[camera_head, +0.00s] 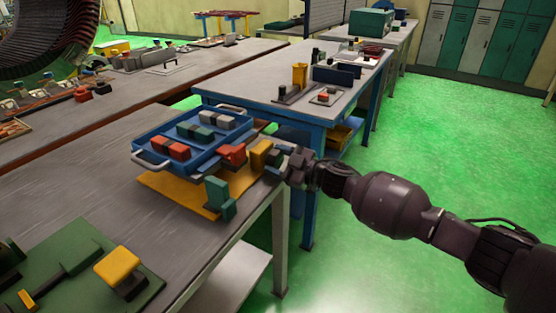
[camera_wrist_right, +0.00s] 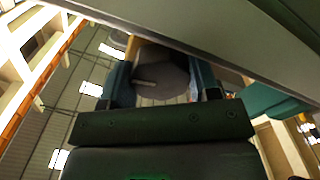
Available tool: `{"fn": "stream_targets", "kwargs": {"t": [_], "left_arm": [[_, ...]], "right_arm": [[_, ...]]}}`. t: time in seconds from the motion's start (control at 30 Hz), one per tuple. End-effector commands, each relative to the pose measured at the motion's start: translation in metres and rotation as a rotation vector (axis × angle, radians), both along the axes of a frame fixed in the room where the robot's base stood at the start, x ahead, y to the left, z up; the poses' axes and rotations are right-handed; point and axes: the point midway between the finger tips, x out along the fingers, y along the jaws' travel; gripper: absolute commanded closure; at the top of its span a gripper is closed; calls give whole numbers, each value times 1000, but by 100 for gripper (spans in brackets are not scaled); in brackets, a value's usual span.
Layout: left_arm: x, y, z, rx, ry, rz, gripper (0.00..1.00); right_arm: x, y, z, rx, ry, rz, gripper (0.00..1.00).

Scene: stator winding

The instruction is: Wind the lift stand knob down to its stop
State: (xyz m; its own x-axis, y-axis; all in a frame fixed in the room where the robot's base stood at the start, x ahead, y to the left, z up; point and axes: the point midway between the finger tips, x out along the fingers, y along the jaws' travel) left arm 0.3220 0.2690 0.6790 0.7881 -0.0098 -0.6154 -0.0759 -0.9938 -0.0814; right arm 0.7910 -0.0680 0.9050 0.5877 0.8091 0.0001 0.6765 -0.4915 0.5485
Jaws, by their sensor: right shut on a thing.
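The lift stand has a flat yellow base plate (camera_head: 165,190) on the near bench, with a yellow block (camera_head: 259,155) at its right end. A blue tray (camera_head: 140,143) with handles sits above the plate, holding grey, green and red blocks. My right gripper (camera_head: 277,158) reaches in from the right beside the yellow block, at the bench edge. In the right wrist view a dark round knob (camera_wrist_right: 160,82) with a pale mark on its face sits between the two blue fingers (camera_wrist_right: 163,88). The gripper is shut on it. In the head view the gripper hides the knob. My left gripper is not visible.
A green upright block (camera_head: 219,198) stands at the plate's front corner. A green mat (camera_head: 75,265) with a yellow-topped piece lies front left. A blue-legged table (camera_head: 270,85) with small parts stands behind. Green floor (camera_head: 440,130) is open to the right.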

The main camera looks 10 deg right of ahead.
Motion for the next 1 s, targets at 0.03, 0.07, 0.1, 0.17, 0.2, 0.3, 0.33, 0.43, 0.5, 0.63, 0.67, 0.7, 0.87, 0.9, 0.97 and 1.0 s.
{"fn": "stream_targets", "kwargs": {"t": [0.03, 0.07, 0.1, 0.17, 0.2, 0.3, 0.33, 0.43, 0.5, 0.63, 0.67, 0.7, 0.87, 0.9, 0.97, 1.0], "left_arm": [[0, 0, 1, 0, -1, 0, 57], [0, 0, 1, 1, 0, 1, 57], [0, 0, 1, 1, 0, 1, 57], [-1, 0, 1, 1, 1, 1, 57], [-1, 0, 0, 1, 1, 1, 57], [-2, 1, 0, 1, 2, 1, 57], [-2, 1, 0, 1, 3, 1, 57], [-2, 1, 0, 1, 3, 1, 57], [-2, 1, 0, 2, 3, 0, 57], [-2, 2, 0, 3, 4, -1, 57], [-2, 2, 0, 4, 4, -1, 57], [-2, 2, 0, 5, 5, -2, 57], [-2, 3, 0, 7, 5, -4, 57], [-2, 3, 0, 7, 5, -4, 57], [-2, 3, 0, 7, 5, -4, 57], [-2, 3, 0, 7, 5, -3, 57]], "right_arm": [[0, 0, 0, -8, -11, 1, 68], [0, 0, 0, -12, -18, 1, 68], [0, 0, 0, -19, -26, 0, 68], [0, 0, 0, -25, -34, 0, 68], [0, 0, 0, -28, -38, 0, 68], [0, 0, 0, -31, -43, 0, 68], [0, 0, 0, -32, -43, 1, 68], [0, 0, -1, -33, -44, 1, 68], [0, 0, -1, -32, -43, 1, 68], [0, 0, -1, -32, -43, 1, 43], [0, 0, -1, -32, -43, 1, 38], [0, 0, -1, -32, -43, 1, 32], [0, 0, -1, -32, -43, 1, 19], [0, 0, -1, -32, -42, 0, 19], [0, 0, -1, -32, -42, 0, 19], [0, 0, -2, -32, -42, 0, 19]]}}
